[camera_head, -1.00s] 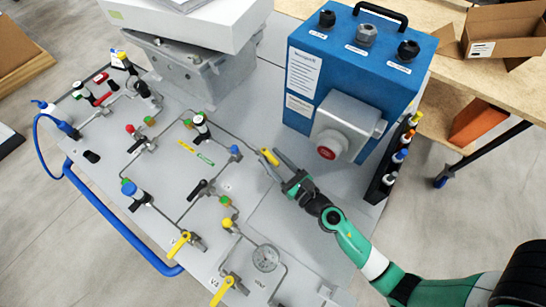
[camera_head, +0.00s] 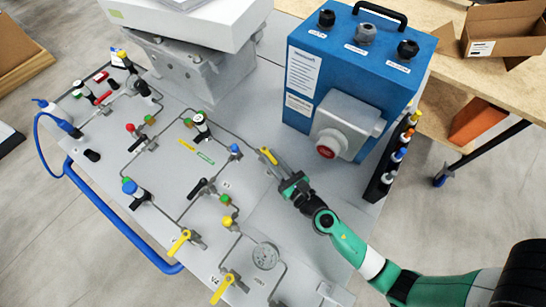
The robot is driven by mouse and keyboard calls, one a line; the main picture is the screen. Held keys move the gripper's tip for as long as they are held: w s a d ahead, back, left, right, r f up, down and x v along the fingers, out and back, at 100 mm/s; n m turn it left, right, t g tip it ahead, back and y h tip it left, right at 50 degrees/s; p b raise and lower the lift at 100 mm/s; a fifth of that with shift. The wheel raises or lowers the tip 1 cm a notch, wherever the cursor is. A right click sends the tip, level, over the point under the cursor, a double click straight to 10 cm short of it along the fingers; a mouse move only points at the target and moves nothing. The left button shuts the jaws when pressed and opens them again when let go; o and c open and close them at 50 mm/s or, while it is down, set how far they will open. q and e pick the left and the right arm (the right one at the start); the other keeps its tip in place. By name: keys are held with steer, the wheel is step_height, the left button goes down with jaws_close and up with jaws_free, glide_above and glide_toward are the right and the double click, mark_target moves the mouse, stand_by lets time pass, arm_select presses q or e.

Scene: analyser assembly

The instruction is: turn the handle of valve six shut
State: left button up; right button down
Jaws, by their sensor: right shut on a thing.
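A yellow valve handle (camera_head: 268,156) stands near the right side of the grey panel, in front of the blue box. I cannot read a valve number at it. My right gripper (camera_head: 273,163) reaches in from the lower right and is shut on this yellow handle. The fingers cover part of the handle and hide the valve body under it. Two other yellow handles, one at the lower left (camera_head: 179,242) and one at the bottom (camera_head: 222,289), are apart from the gripper. My left gripper is not in view.
The blue box (camera_head: 350,70) with a grey switch housing (camera_head: 345,125) stands close behind the gripper. A dark rack (camera_head: 380,182) of coloured-cap bottles is to its right. Pipes, a round gauge (camera_head: 265,256) and a black-handled valve (camera_head: 199,187) lie to the left and front.

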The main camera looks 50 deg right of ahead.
steer(key=m+h, duration=0.1)
steer(key=a+m+g+h+p, duration=0.1)
steer(key=h, duration=0.1)
steer(key=shift+w+r, duration=0.1)
steer(key=shift+w, duration=0.05)
steer(key=shift+a+m+g+h, duration=0.15)
steer(key=shift+m+g+h, duration=0.45)
steer(key=shift+m+h, duration=0.45)
steer(key=c, duration=0.8)
jaws_free()
steer(key=shift+n, duration=0.25)
